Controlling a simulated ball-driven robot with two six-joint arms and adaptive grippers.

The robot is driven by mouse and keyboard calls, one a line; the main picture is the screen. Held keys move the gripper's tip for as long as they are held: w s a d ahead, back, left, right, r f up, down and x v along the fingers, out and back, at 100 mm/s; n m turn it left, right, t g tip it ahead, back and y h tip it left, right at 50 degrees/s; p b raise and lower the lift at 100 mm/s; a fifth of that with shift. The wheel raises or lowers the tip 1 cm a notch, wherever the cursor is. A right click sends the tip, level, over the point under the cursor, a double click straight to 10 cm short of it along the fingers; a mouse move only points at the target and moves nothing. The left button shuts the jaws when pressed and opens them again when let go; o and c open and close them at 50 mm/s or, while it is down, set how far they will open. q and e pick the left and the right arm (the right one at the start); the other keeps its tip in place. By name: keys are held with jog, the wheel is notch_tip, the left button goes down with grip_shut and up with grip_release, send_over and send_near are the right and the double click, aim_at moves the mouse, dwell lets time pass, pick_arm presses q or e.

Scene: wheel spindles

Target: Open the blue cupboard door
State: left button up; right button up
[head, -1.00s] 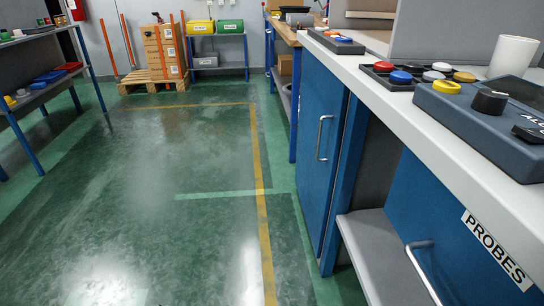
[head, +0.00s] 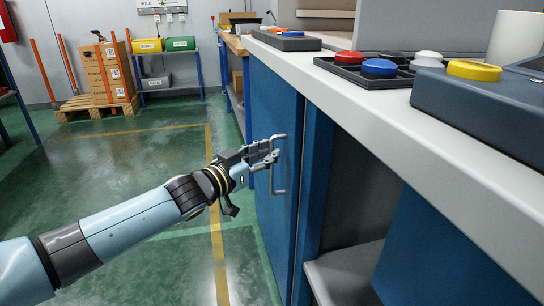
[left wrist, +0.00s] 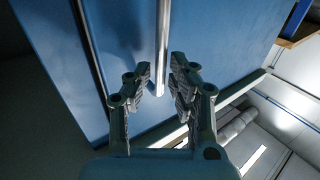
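The blue cupboard door (head: 281,93) stands under the worktop and looks closed. Its upright silver bar handle (head: 284,188) shows in the head view in front of the door. My left gripper (head: 268,153) is at the upper part of the handle. In the left wrist view, my left gripper (left wrist: 161,72) is open, with a gap between its two dark fingers. The handle (left wrist: 163,40) lies in line with that gap, in front of the blue door (left wrist: 215,40). I cannot tell whether either finger touches the handle. My right gripper is out of view.
The white worktop (head: 400,120) overhangs the door and carries a dark tray (head: 350,76) of coloured buttons and a grey control box (head: 490,110). An open grey shelf (head: 345,272) is right of the door. Green floor left of the door is clear.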

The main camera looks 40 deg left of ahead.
pick_arm(q)
jog(key=shift+w+d, duration=0.1)
jog(key=shift+w, duration=0.85)
grip_shut()
